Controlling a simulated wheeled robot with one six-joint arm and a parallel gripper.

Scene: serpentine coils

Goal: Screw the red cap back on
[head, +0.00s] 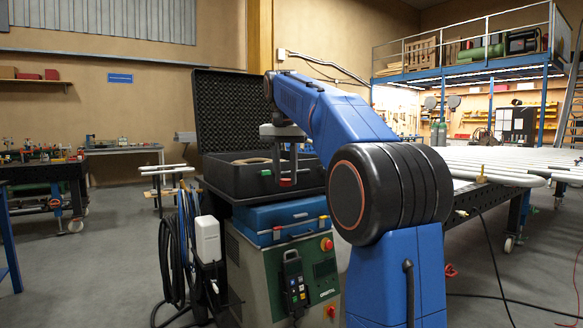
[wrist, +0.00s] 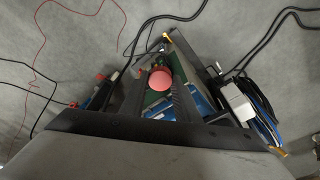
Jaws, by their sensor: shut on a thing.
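The red cap (head: 287,183) sits between the fingertips of my gripper (head: 285,177), which points down and is shut on it. In the wrist view the cap (wrist: 161,80) shows as a pinkish-red disc between the two dark fingers. In the head view the cap is in front of the open black case (head: 237,184), above the blue box (head: 275,217) on the green and grey machine (head: 318,272). I cannot tell which part the cap fits, or whether it touches anything below.
A handheld pendant (head: 293,282) hangs on the machine's front, near a red knob (head: 327,244). A white box (head: 206,240) and coiled cables (head: 172,262) are at its left. A table with white tubes (head: 500,162) stands at the right. Open floor lies at the left.

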